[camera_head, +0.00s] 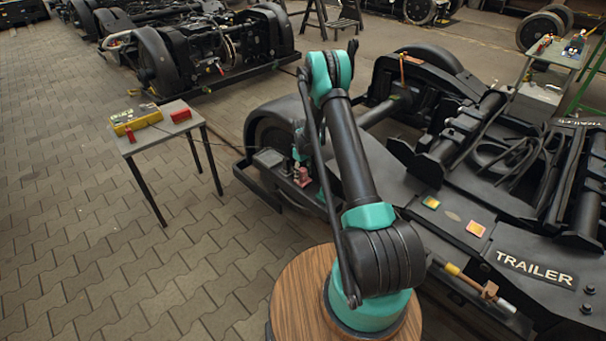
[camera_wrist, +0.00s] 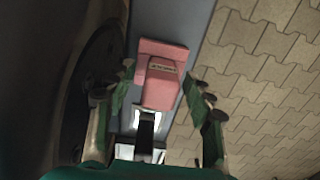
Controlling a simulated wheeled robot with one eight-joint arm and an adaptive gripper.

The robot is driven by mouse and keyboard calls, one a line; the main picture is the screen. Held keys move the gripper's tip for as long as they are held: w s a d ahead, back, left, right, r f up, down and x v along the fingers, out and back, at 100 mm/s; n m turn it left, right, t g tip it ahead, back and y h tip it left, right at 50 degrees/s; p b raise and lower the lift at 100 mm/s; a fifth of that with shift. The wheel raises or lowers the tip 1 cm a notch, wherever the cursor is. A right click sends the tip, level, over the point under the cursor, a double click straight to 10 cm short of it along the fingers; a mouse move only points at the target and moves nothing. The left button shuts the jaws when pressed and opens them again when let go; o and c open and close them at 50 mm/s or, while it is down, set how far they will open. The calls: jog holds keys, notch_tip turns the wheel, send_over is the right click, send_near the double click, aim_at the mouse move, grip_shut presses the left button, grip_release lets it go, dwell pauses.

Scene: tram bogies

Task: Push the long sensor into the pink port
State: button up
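The pink port (camera_wrist: 163,82) is a stepped pink block with a small label, on a grey surface in the wrist view. In the head view a small pink-red block (camera_head: 303,177) sits on the side of the near bogie. My gripper (camera_wrist: 166,84) is open, with its green fingers on either side of the pink block and visible gaps to both. A dark narrow piece with bright sides (camera_wrist: 146,122) lies below the pink block, between the fingers. It may be the long sensor; I cannot tell whether it enters the port. In the head view my arm partly hides the gripper.
A grey table (camera_head: 160,133) with a yellow device (camera_head: 136,119) and red blocks stands to the left. A grey box (camera_head: 268,158) sits on the bogie beside the pink block. A wheel (camera_wrist: 98,75) is close on the left in the wrist view. Open paving lies to the right there.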

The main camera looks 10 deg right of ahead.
jog(key=shift+r, duration=0.1)
notch_tip(320, 180, up, 12)
jog(key=shift+f, duration=0.1)
dwell(0.5)
dwell(0.4)
jog(key=s+d+r+m+t, duration=0.2)
jog(key=s+d+r+m, duration=0.1)
jog(key=s+r, duration=1.4)
jog(key=s+d+m+t, duration=0.1)
jog(key=s+m, duration=0.3)
jog(key=s, duration=2)
jog(key=shift+s+r+t, duration=0.25)
jog(key=shift+s+t, duration=0.1)
jog(key=shift+t, duration=0.25)
